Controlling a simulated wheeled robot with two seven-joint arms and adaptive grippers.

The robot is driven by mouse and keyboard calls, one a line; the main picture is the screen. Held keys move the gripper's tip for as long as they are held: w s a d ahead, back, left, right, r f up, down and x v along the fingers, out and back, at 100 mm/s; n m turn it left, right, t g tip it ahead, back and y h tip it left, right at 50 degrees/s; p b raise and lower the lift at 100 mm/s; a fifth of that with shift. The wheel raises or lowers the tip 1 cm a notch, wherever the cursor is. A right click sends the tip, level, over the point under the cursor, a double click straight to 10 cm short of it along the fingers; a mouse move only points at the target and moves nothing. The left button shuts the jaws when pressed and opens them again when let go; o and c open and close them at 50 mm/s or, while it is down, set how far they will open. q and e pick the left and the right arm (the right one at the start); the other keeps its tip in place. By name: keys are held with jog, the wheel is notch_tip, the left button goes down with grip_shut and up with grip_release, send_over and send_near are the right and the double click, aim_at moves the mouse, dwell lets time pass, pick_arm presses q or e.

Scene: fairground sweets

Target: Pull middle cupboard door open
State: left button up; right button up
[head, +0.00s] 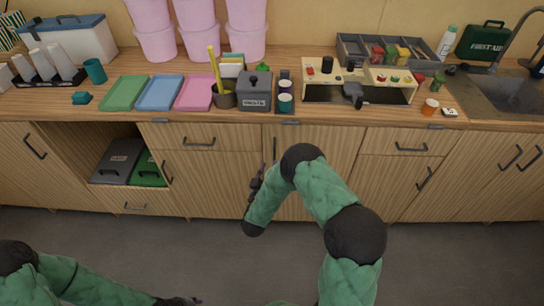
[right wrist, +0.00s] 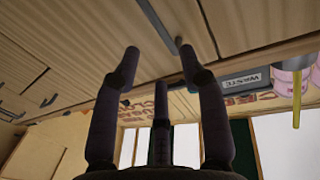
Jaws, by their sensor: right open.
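The middle cupboard door (head: 284,204) is a light wood panel below the counter, flush with its neighbours and shut. Its dark upright handle (head: 274,150) is near the door's left edge, and my right arm covers much of the door. My right gripper (head: 257,181) is in front of the door's left side, below the handle. A bar-like handle (right wrist: 158,24) shows beyond and between the fingertips; contact cannot be told. My left gripper (head: 182,301) is low at the bottom edge, partly cut off, its jaws unclear.
Drawers with dark handles (head: 199,142) (head: 411,148) flank the door. The wooden counter above carries trays, a grey waste box (head: 255,92), a cream rack (head: 361,77) and cups. The grey floor in front is clear.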

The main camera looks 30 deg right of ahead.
jog(key=shift+b+x, duration=1.35)
jog(key=shift+x, duration=3.25)
grip_shut()
